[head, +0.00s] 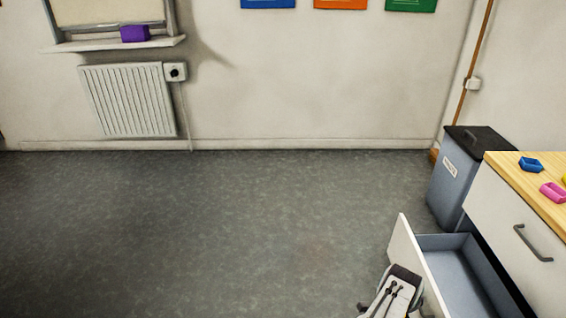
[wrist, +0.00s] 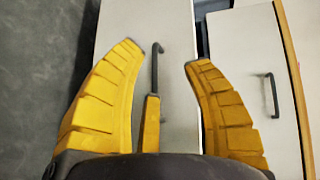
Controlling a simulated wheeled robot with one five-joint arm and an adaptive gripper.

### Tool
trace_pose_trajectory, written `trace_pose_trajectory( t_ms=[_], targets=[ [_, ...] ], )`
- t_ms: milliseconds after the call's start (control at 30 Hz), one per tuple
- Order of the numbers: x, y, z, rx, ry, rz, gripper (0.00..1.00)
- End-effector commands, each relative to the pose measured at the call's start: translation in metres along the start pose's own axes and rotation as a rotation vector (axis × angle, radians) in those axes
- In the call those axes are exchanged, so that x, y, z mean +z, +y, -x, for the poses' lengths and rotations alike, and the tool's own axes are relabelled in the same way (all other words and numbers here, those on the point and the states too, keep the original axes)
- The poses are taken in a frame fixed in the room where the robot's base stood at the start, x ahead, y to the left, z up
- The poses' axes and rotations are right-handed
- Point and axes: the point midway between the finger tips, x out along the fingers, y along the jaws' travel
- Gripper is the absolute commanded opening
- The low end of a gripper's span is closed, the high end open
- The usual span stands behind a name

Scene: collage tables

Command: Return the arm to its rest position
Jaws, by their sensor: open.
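My gripper (wrist: 162,57) is open, with its yellow fingers spread and nothing held between them in the wrist view. It faces the pale front of a pulled-out drawer (wrist: 178,30). The dark drawer handle (wrist: 155,65) shows between the fingers; I cannot tell how far apart they are. In the head view the drawer (head: 405,242) stands open at the lower right, and its grey-blue inside looks empty where visible. Part of my arm shows in front of the drawer there; the fingertips cannot be made out.
A second handle (head: 533,243) is on the closed front. A grey bin (head: 458,175) stands behind the cabinet. The floor (head: 220,230) to the left is clear.

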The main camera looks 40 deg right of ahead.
Motion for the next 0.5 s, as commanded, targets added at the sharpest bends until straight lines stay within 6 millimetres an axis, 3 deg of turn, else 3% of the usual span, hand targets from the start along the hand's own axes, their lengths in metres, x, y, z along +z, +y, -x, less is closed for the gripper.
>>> trace_pose_trajectory(
  t_ms=[33, 167, 300, 500],
  targets=[
    [0.010, -0.018, -0.006, 0.006, -0.019, 0.022, 0.45],
    [0.039, -0.056, -0.020, 0.045, -0.072, 0.101, 0.45],
    [0.090, -0.116, -0.031, 0.098, -0.161, 0.229, 0.45],
    [0.170, -0.204, -0.020, 0.170, -0.307, 0.441, 0.45]
  ],
)
